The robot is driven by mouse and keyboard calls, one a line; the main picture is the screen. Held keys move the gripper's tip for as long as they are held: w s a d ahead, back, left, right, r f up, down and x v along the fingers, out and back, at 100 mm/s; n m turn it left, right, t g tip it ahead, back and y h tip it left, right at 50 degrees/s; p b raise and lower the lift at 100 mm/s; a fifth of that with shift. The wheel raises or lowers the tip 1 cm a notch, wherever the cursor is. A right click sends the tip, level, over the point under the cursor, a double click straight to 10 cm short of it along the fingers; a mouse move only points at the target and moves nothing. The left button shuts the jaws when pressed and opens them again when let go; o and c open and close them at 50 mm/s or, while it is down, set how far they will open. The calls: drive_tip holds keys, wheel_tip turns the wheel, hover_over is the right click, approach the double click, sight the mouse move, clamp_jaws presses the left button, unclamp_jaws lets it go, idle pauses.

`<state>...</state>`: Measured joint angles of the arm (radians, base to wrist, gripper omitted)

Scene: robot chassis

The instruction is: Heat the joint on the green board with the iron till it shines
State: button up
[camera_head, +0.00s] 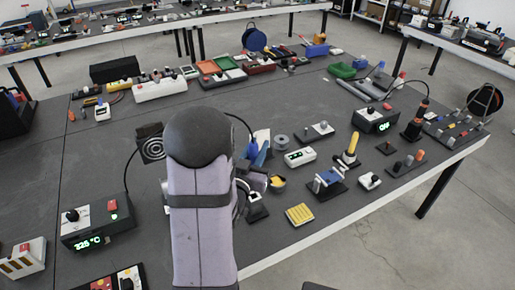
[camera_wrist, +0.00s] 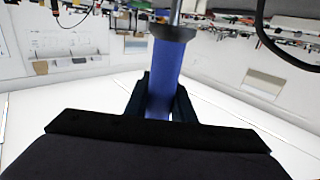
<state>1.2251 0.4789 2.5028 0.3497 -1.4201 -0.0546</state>
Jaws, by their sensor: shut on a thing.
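My gripper (camera_wrist: 158,110) is shut on the blue handle of the iron (camera_wrist: 165,72) in the wrist view. A dark collar and a metal shaft show beyond the handle at the top edge. The iron's tip is out of that view. In the head view my arm covers the middle of the bench, and a blue part that looks like the handle (camera_head: 254,150) shows just right of it. I cannot make out the green board or its joint in either view; my arm may hide it. A control box (camera_head: 95,225) at the left reads 325 °C in green digits.
Right of my arm stand a yellow block (camera_head: 300,214), a small white meter (camera_head: 300,157), a blue-topped fixture (camera_head: 328,180) and a yellow-handled tool (camera_head: 351,148). A black cable (camera_head: 128,170) rises from the control box.

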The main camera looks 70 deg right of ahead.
drive_tip(key=shift+w+r, duration=0.1)
drive_tip(key=shift+w, duration=0.05)
idle(0.3)
drive_tip(key=w+a+f+p, duration=0.1)
drive_tip(key=w+a+p, duration=0.8)
drive_tip(key=w+a, duration=0.7)
drive_tip(key=shift+w+a+f, duration=0.2)
drive_tip(key=shift+w+a, duration=0.05)
drive_tip(key=shift+a, duration=0.7)
drive_tip(key=shift+f, duration=0.1)
wheel_tip(320, 180, down, 8)
drive_tip(key=b, duration=0.6)
drive_tip(key=shift+b, duration=0.35)
drive_tip(key=shift+f+b, duration=0.3)
drive_tip(key=shift+b, duration=0.05)
idle(1.5)
